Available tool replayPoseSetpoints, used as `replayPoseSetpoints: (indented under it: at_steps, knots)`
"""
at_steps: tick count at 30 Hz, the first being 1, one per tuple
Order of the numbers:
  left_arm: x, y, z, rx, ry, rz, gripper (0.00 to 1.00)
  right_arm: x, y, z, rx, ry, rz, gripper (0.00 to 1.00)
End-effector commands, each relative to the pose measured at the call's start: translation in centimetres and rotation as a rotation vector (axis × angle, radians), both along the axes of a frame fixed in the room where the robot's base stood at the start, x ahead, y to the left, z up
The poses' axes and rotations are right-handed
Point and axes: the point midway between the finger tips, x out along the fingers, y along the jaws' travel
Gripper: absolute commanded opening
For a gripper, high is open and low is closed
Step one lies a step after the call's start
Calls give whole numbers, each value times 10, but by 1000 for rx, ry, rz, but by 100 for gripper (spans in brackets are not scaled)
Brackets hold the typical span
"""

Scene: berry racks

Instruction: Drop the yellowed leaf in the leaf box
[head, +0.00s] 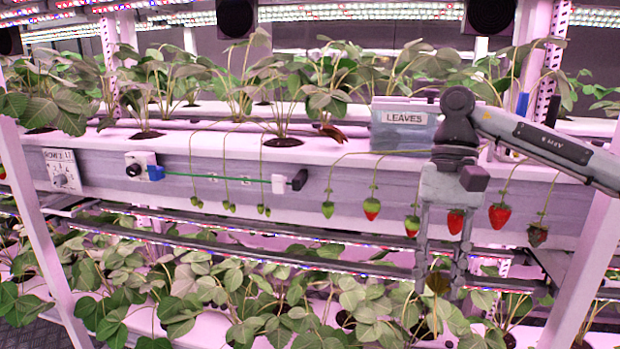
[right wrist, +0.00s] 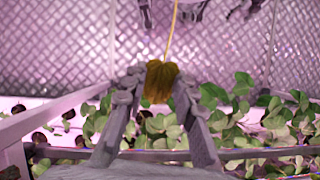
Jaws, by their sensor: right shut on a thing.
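My right gripper (head: 438,285) points down in front of the rack, its fingers shut on the yellowed leaf (head: 438,281). The right wrist view shows the yellow-brown leaf (right wrist: 160,84) between the fingertips, with a thin yellow stalk running up from it. The leaf box (head: 400,138) is a grey translucent bin labelled LEAVES on the upper shelf, up and to the left of the gripper. My right arm stands in front of its right edge. The inside of the box is hidden. My left gripper is not in view.
Red and unripe strawberries (head: 371,209) hang along the shelf front beside and behind my right gripper. A dark shrivelled berry (head: 537,235) hangs at right. Leafy plants fill the lower shelf. A white post (head: 592,240) stands at right.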

Motion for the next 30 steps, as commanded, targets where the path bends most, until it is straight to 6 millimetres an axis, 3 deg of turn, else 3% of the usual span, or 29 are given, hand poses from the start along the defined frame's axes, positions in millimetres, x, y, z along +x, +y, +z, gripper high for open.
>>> replayPoseSetpoints:
  at_steps: [4, 14, 17, 24, 27, 30]
  knots:
    - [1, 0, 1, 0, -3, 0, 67, 1, 7, 1, 0, 1, 79, 1]
    - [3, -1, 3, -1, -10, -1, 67, 1, 7, -6, 1, 2, 93, 1]
    - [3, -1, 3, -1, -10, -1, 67, 3, 8, -32, 0, 6, 138, 1]
    - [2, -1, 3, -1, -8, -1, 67, 2, 8, -115, 3, 6, 318, 1]
    - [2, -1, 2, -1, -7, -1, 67, 0, 6, -134, 3, 4, 350, 1]
    - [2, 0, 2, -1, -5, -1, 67, -2, -3, -142, 4, 3, 271, 1]
